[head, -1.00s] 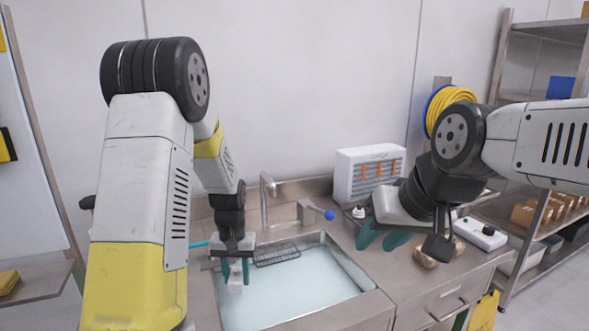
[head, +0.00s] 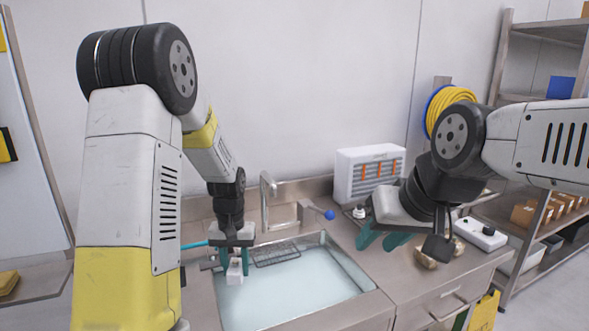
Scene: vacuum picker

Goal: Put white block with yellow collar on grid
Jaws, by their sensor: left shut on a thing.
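My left gripper (head: 234,262) has teal fingers and is shut on a small white block (head: 234,276), held above the left part of the sink. I cannot make out a yellow collar on the block; the fingers cover part of it. A dark wire grid (head: 277,253) lies across the back of the sink, just right of my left gripper. My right gripper (head: 383,239) is over the counter right of the sink, its teal fingers apart with nothing seen between them.
The sink (head: 300,294) has a tap (head: 267,200) behind it and a blue-knobbed lever (head: 329,214) at its back right. A white box with orange strips (head: 368,173), a small white item (head: 359,212), brown lumps (head: 428,257) and a white switch box (head: 481,233) stand on the counter.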

